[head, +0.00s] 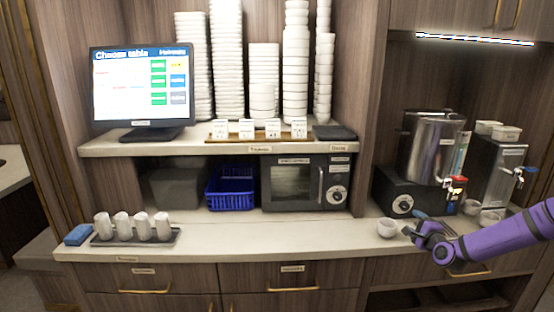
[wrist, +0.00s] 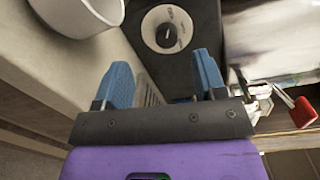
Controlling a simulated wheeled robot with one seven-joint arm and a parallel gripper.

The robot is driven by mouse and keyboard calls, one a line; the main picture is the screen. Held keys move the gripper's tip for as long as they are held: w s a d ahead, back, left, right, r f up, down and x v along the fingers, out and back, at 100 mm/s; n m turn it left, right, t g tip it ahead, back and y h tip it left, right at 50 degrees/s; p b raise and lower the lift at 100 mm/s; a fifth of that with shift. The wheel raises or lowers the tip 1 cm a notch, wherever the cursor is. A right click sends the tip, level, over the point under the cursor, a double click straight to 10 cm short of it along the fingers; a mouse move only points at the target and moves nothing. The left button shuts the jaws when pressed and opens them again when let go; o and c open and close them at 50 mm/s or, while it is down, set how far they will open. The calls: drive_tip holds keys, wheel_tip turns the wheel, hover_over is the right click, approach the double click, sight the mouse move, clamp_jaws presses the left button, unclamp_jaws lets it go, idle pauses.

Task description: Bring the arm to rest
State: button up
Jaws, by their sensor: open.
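A white cup (head: 387,227) stands on the counter just left of the fingers. The cup (wrist: 80,14) also shows at the upper left of the wrist view, outside the fingers. Whether a finger touches it I cannot tell.
A black dial unit (head: 400,198) with a metal urn (head: 433,145) stands behind my gripper. A second dispenser (head: 497,165) is at the right. A microwave (head: 292,184), a blue basket (head: 230,190) and a tray of white cups (head: 135,238) are further left. The counter (head: 280,232) between is clear.

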drive_tip(key=s+a+r+n+g+y, duration=0.1)
drive_tip(key=s+a+r+n+g, duration=0.2)
drive_tip(key=a+r+n+g, duration=0.5)
drive_tip(key=s+a+r+n+g+h, duration=0.1)
drive_tip(key=s+a+r+n+h, duration=0.2)
drive_tip(key=s+r, duration=0.4)
drive_tip(key=s+a+r+n, duration=0.4)
drive_tip(key=r, duration=0.5)
drive_tip(key=s+a+r+n+g, duration=0.1)
drive_tip(key=s+a+r, duration=0.1)
drive_tip(key=s, duration=0.8)
drive_tip(key=s+a+r+n+g, duration=0.1)
drive_tip(key=s+r, duration=0.4)
drive_tip(key=s, duration=0.6)
drive_tip(key=s+a+r+n+g+y, duration=0.1)
drive_tip(key=s+a+r, duration=0.3)
drive_tip(key=s, duration=0.7)
drive_tip(key=shift+a+r+n, duration=0.25)
drive_tip(key=shift+n, duration=0.55)
